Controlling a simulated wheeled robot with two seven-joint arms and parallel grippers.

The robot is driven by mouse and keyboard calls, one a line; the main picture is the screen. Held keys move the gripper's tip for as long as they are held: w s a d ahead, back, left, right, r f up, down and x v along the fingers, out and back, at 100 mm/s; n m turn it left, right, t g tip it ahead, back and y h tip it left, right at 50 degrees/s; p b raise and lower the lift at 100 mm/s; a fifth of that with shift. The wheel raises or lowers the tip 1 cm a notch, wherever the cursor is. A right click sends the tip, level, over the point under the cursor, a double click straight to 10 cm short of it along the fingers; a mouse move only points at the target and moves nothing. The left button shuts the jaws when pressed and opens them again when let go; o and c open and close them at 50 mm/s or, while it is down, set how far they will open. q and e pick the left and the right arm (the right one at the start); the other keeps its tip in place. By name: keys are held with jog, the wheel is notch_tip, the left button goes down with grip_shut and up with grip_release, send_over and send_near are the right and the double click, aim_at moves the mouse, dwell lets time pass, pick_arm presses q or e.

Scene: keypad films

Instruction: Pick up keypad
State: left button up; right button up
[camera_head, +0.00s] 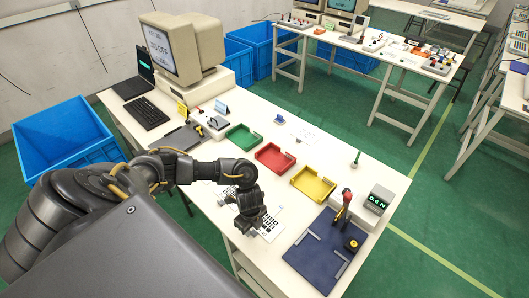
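A white sheet with dark key squares, a keypad film (271,232), lies near the front edge of the table, just right of my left gripper. Another white sheet with dark squares (227,191) lies behind the wrist and is partly hidden by my arm. My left gripper (247,226) points down over the front of the table, close to the films. Its fingers are small and dark, so I cannot tell whether they are open or touch a film. My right gripper is not in view.
Green (243,138), red (274,158) and yellow (312,184) trays stand behind the films. A dark blue fixture plate (318,262) with a red-handled press and a force display (379,199) are at right. A computer monitor (172,48) stands at the back left.

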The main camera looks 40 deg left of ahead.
pick_arm(q)
jog(key=shift+f, duration=1.4)
jog(key=shift+c, duration=0.4)
grip_shut()
